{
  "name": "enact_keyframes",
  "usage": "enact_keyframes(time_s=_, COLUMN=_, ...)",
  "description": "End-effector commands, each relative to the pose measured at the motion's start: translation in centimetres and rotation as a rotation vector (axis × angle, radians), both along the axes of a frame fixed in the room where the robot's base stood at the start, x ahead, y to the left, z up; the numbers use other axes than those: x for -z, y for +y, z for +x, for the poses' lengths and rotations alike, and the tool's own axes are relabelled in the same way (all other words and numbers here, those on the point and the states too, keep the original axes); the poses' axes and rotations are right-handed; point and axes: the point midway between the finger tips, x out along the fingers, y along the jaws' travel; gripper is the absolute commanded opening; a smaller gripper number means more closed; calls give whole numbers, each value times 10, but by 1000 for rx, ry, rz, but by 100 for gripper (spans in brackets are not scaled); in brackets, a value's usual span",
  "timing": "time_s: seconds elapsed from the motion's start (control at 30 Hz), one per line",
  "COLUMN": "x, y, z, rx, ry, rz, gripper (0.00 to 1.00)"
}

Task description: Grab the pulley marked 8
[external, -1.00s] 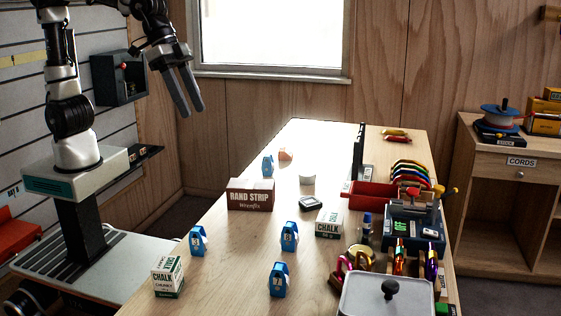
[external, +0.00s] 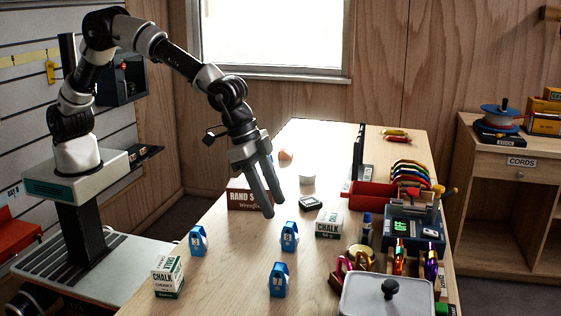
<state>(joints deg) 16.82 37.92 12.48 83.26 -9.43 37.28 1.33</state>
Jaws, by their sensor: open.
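Three blue pulleys stand on the table: one at the left (external: 198,240), one in the middle (external: 289,236) and one nearer the front (external: 279,280). The front one seems to read 7. The digits on the other two are too small to read surely, so I cannot tell which is marked 8. A fourth blue pulley, seen earlier farther back, is hidden behind my arm now. My gripper (external: 273,207) is open and empty, fingers pointing down, in front of the RAND STRIP box (external: 240,199) in the picture and above the middle pulley.
Chalk boxes stand at the front left (external: 168,277) and centre right (external: 329,224). A dark square item (external: 311,203) and a white cup-like item (external: 307,179) lie behind. The right side is crowded with a red tray (external: 372,195), a blue device (external: 412,228) and a lidded container (external: 386,300).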

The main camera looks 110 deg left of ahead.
Motion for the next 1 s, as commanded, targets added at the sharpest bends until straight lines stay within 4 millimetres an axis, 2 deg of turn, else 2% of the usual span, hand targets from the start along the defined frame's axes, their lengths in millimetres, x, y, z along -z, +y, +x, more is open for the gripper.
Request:
enact_keyframes(time_s=0.1, x=21, y=0, z=8, rx=1, ry=2, rz=1, gripper=46)
enact_keyframes(time_s=0.43, x=46, y=2, z=20, rx=-1, ry=1, rz=1, gripper=46)
enact_keyframes(time_s=0.7, x=80, y=5, z=35, rx=1, ry=1, rz=0, gripper=46)
enact_keyframes(time_s=1.0, x=84, y=5, z=37, rx=0, ry=-1, rz=0, gripper=46)
